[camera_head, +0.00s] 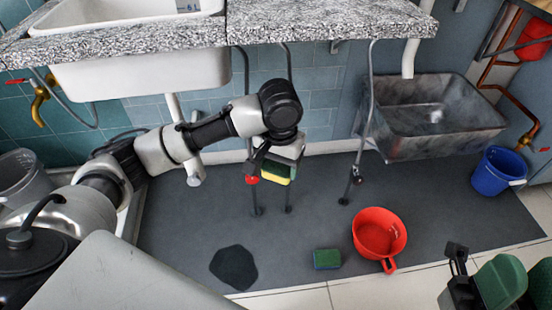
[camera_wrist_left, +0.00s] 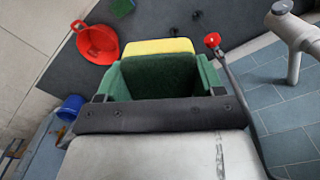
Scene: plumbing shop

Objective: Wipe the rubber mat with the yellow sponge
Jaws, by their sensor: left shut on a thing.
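My left gripper (camera_head: 281,163) is shut on the yellow sponge (camera_head: 276,173), which has a dark green layer. It holds the sponge over the far middle part of the dark grey rubber mat (camera_head: 190,235); whether sponge and mat touch cannot be told. In the left wrist view the sponge (camera_wrist_left: 160,46) shows its yellow face beyond the green jaws (camera_wrist_left: 160,78). A dark, irregular patch (camera_head: 234,267) lies on the mat at the near left, apart from the sponge.
A green-and-blue sponge (camera_head: 327,259) and a red pan (camera_head: 379,233) lie on the near mat. A blue bucket (camera_head: 497,171) stands at right by a grey basin (camera_head: 428,115). Thin pipes (camera_head: 364,130) reach down behind the gripper.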

